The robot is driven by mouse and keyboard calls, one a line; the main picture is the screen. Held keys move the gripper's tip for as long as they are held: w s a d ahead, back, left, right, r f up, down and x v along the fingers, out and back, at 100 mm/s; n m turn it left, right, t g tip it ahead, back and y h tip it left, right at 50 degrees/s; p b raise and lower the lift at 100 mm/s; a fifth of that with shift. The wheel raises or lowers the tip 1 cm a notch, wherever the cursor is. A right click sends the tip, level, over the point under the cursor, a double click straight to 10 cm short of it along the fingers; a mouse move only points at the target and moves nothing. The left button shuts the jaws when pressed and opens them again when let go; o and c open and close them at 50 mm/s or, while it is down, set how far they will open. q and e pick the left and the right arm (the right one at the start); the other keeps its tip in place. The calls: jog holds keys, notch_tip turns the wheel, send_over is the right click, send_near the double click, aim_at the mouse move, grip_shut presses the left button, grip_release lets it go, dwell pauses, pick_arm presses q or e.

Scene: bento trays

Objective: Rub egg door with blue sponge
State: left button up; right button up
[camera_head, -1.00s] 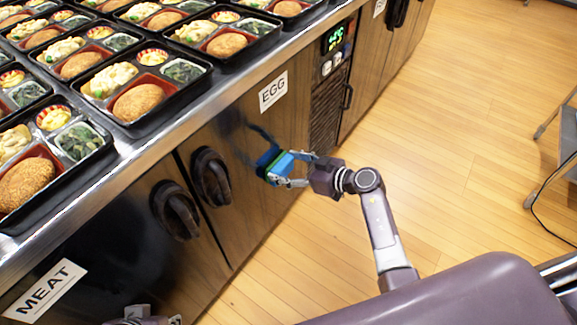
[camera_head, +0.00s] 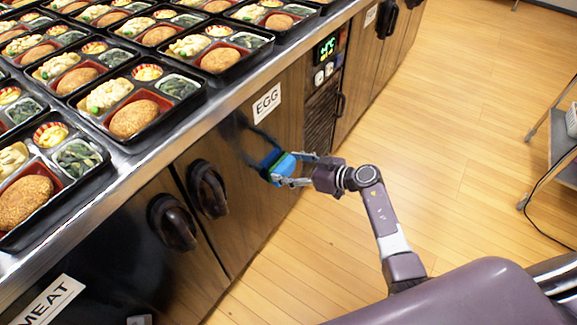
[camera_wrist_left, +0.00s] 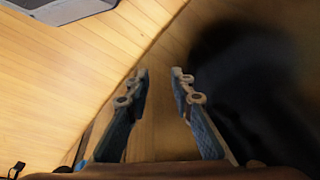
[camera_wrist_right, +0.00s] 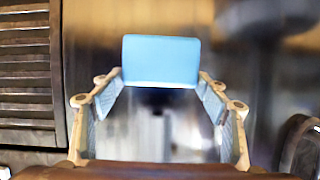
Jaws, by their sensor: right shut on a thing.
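The egg door (camera_head: 233,207) is a brown wood-grain cabinet door with a white EGG label (camera_head: 267,103) near its top. A dark stain shows on the door above the sponge. My right gripper (camera_head: 288,170) is shut on the blue sponge (camera_head: 277,163), which has a green layer on its door side. The sponge is at the door face; I cannot tell if it touches. In the right wrist view the sponge (camera_wrist_right: 161,61) sits between the fingertips. My left gripper shows in the left wrist view (camera_wrist_left: 160,75), open and empty, with the fingers apart.
The counter (camera_head: 150,150) above holds many bento trays. Dark handles (camera_head: 207,188) stick out of the doors left of the sponge. A vent and control panel (camera_head: 325,75) are to the right. A MEAT label (camera_head: 48,304) is lower left. A grey cart (camera_head: 562,150) stands far right; open wooden floor lies between.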

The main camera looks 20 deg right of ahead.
aim_at(282, 173)
jog(key=shift+r, duration=0.1)
jog(key=shift+s+a+p, duration=0.1)
jog(key=shift+a+p, duration=0.2)
jog(key=shift+p, duration=0.15)
jog(key=shift+s+a+p, duration=0.35)
jog(key=shift+a+p, duration=0.1)
jog(key=shift+p, duration=0.1)
jog(key=shift+s+a+p, duration=0.45)
jog(key=shift+a+p, duration=0.1)
jog(key=shift+p, duration=0.05)
pick_arm(q)
notch_tip(282, 173, down, 15)
jog(key=p, duration=0.1)
jog(key=shift+s+g, duration=0.35)
jog(key=shift+g, duration=0.05)
pick_arm(e)
jog(key=shift+s+a, duration=0.35)
jog(key=shift+a, duration=0.05)
pick_arm(q)
jog(key=shift+d, duration=0.1)
